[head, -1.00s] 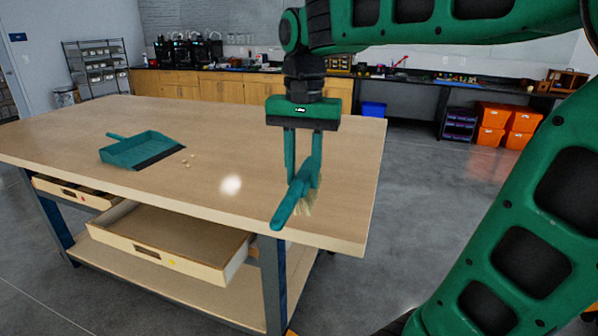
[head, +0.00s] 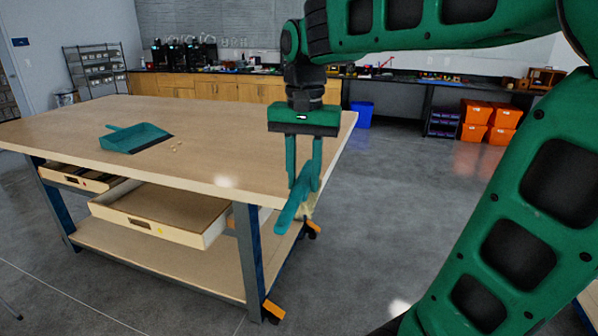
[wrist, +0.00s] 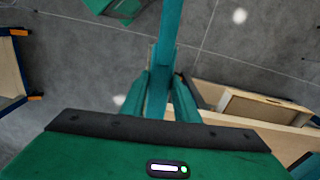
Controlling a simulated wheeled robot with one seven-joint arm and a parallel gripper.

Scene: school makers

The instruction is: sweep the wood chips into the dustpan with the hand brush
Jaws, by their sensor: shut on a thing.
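My gripper (head: 305,178) is shut on the teal hand brush (head: 289,213). The brush hangs tilted, handle pointing down and left, with pale bristles on its right side. In the head view it overlaps the table's near right corner and the floor beyond. In the wrist view the brush handle (wrist: 166,35) runs up from between the fingers, with grey floor behind it. The teal dustpan (head: 137,138) lies on the wooden table (head: 230,130), left of the gripper. A few small wood chips (head: 175,147) lie just right of its dark lip.
Two drawers stand open under the tabletop: a larger one (head: 165,215) and a smaller one (head: 80,178). An orange-footed table leg (head: 249,262) is at the near corner. Open floor (head: 410,210) lies right of the table. Orange bins (head: 490,122) stand at the back.

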